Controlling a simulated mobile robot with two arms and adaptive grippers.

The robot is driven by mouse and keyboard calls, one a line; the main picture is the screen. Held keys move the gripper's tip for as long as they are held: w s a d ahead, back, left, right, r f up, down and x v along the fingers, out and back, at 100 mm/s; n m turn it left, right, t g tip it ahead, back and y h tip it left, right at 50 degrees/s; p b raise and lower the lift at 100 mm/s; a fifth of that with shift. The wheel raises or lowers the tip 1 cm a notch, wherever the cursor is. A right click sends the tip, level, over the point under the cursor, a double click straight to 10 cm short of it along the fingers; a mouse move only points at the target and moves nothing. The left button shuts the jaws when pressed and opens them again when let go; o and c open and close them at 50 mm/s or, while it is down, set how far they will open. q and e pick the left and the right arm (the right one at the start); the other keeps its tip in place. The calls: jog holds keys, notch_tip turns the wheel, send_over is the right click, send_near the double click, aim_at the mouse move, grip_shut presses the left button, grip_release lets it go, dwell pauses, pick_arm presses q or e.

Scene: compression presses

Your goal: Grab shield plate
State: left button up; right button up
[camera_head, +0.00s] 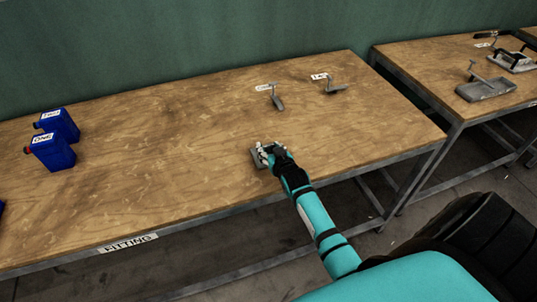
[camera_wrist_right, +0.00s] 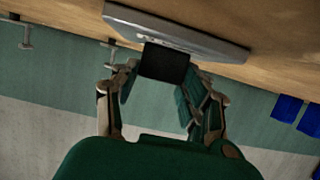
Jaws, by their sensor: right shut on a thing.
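The shield plate (camera_head: 254,160) is a small grey plate near the front right of the wooden kitting table. In the right wrist view the plate (camera_wrist_right: 217,43) is grey and slab-like, with a dark block (camera_wrist_right: 164,62) on it. My right gripper (camera_head: 268,152) is shut on the plate by this block, which sits between its fingers (camera_wrist_right: 165,80). In the head view the hand partly covers the plate. I cannot tell whether the plate touches the table. My left gripper is not in view.
Two small metal parts (camera_head: 277,98) (camera_head: 336,86) with tags lie at the table's back right. Blue jugs (camera_head: 53,152) (camera_head: 61,124) stand at the left. A second table (camera_head: 452,62) at the right holds grey metal fixtures (camera_head: 486,90). The kitting table's middle is clear.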

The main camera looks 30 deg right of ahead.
jog(key=c, duration=0.4)
grip_shut()
jog(key=shift+r, duration=0.15)
